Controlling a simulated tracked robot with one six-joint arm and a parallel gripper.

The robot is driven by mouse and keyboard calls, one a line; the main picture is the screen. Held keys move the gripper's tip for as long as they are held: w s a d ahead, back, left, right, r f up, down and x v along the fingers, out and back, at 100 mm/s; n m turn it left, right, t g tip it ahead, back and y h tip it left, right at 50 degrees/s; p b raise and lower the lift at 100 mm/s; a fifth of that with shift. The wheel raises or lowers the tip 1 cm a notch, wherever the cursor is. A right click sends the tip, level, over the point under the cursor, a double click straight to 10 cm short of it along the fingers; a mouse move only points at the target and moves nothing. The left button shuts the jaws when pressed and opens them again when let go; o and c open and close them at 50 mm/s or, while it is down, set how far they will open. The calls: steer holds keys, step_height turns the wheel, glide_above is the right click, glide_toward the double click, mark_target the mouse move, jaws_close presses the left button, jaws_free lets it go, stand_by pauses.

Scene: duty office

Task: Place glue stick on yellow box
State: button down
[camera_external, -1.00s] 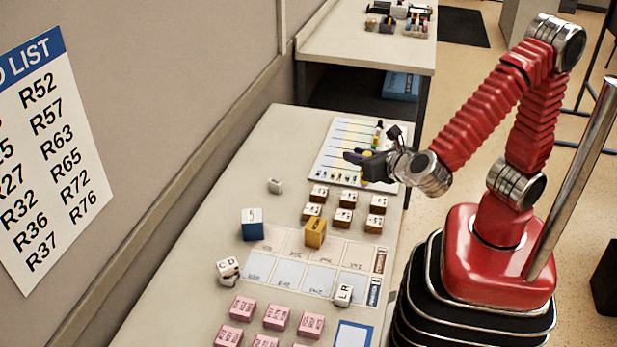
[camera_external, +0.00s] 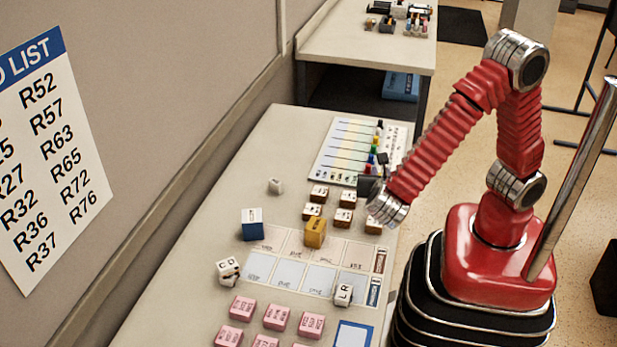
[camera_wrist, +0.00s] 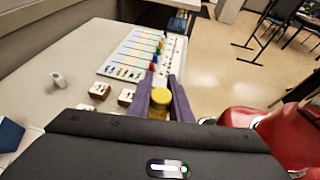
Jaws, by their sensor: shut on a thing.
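My gripper (camera_external: 369,184) is at the right edge of the table, beside the brown blocks and in front of the coloured-line board. In the wrist view its purple fingers (camera_wrist: 160,97) are shut on the glue stick (camera_wrist: 159,98), of which a round yellow end shows between them. The rest of the glue stick is hidden, and I cannot make it out in the external view. The yellow box (camera_external: 315,233) stands on the back row of the white grid sheet, left of and nearer than my gripper. It is not seen in the wrist view.
A blue and white box (camera_external: 252,224) stands left of the yellow box. Several brown blocks (camera_external: 343,216) lie between the board (camera_external: 341,150) and the sheet (camera_external: 289,272). White lettered cubes (camera_external: 228,271) and pink blocks (camera_external: 277,317) lie nearer. Bare table is at left.

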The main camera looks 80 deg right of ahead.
steer(key=s+a+f+m+g+y, duration=0.3)
steer(key=a+m+g+y, duration=0.15)
steer(key=m+g, duration=0.35)
steer(key=s+a+f+m+g+y, duration=0.3)
steer(key=m+g+y, duration=0.2)
steer(key=m+g, duration=0.3)
steer(key=w+a+r+m+t+y, duration=0.1)
steer(key=w+a+m+y, duration=0.1)
steer(key=a+m+y, duration=0.4)
steer(key=w+a+r+m+t+y, duration=0.2)
steer(key=w+r+m+t+y, duration=0.4)
steer(key=w+m+t+y, duration=0.45)
steer(key=w+d+r+m+t, duration=0.4)
steer(key=w+r+m+t, duration=0.4)
steer(key=w+m, duration=0.25)
steer(key=shift+n, duration=0.4)
steer(key=shift+a+f, duration=0.15)
steer(key=shift+f, duration=1.3)
steer(key=shift+a+f, duration=0.15)
steer(key=shift+f, duration=1.3)
steer(key=shift+f, duration=0.1)
step_height(320, 180, down, 6)
